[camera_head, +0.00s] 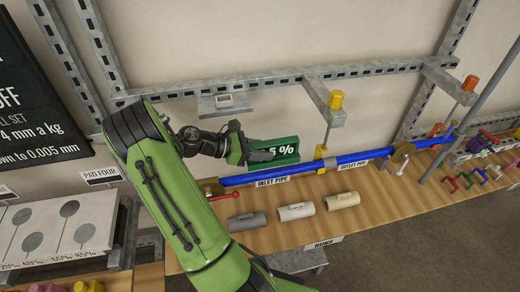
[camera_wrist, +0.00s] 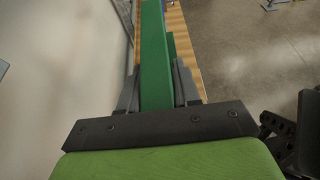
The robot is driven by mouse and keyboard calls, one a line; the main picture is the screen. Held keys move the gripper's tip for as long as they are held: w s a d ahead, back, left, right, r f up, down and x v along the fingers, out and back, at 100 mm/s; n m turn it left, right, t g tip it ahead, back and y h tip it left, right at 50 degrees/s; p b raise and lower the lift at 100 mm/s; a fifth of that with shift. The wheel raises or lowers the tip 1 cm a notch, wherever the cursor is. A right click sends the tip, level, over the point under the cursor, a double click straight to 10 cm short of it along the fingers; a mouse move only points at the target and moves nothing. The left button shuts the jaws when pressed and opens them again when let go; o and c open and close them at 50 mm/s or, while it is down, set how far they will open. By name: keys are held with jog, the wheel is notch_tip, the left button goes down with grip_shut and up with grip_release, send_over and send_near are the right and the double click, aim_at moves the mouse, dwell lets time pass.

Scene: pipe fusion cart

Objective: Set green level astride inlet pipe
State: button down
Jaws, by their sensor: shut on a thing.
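The green level (camera_head: 284,148), with a white percent marking on its face, is held in my gripper (camera_head: 262,156). In the wrist view the green level (camera_wrist: 155,50) runs away from me between the two dark fingers (camera_wrist: 158,88), which are shut on it. The blue inlet pipe (camera_head: 240,179) lies along the wooden bench behind its "INLET PIPE" label (camera_head: 272,181). In the head view the level appears just above the inlet pipe. I cannot tell whether it touches the pipe.
A yellow clamp (camera_head: 320,158) stands right of the level, with the outlet pipe (camera_head: 375,154) beyond. Grey (camera_head: 247,221), white (camera_head: 296,211) and cream (camera_head: 343,200) cylinders lie in front. A red-handled valve (camera_head: 209,192) sits at the inlet pipe's left end. A metal rail (camera_head: 250,82) runs behind.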

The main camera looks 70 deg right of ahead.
aim_at(274, 142)
notch_tip(274, 142, down, 2)
jog(key=shift+d+b, duration=0.15)
jog(key=shift+b, duration=0.9)
notch_tip(274, 142, down, 2)
jog(key=b, duration=0.2)
jog(key=shift+b, duration=0.3)
jog(key=shift+f, duration=0.9)
jog(key=c, duration=0.7)
grip_release()
notch_tip(274, 142, up, 10)
jog(key=shift+r+p, duration=0.1)
jog(key=shift+p, duration=0.85)
